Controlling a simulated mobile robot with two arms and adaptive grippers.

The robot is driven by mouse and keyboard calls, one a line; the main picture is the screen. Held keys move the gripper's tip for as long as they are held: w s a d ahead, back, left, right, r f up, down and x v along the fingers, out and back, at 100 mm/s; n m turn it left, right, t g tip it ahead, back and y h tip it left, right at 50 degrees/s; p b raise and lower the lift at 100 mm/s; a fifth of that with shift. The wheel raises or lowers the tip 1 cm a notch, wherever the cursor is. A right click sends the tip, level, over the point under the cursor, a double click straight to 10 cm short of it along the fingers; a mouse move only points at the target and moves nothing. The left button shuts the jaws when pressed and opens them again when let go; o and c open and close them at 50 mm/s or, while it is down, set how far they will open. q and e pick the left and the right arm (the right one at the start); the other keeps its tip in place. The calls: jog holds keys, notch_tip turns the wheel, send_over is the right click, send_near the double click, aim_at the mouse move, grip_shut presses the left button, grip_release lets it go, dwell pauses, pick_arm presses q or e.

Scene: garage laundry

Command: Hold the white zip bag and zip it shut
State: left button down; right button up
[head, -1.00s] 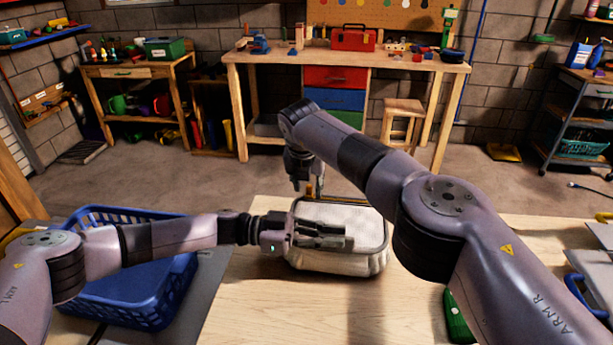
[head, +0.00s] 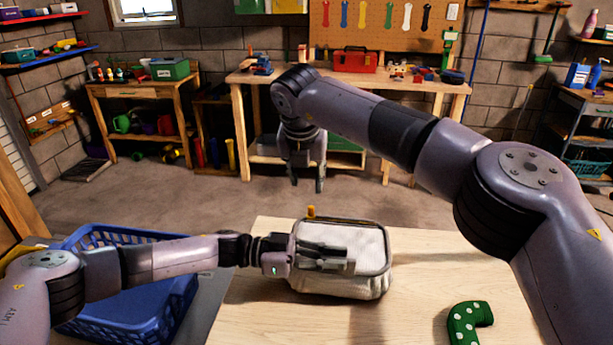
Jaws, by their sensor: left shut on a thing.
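The white zip bag (head: 352,283) lies on the light wooden table, with a dark zip line around its top. The fingers hide part of the bag's top, and I cannot tell how much of the zip is closed. My right gripper (head: 306,185) hangs above and behind the pull tab, fingers down, apart and empty. It touches neither the tab nor the bag.
A blue basket (head: 180,302) stands left of the table, under my left arm. A green dotted object (head: 463,322) lies on the table at the front right. The table's middle front is clear. A workbench (head: 440,84) stands at the back wall.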

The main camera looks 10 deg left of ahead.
pick_arm(q)
jog(key=c, duration=1.6)
grip_release()
jog(key=shift+c, duration=0.2)
jog(key=shift+a, duration=0.1)
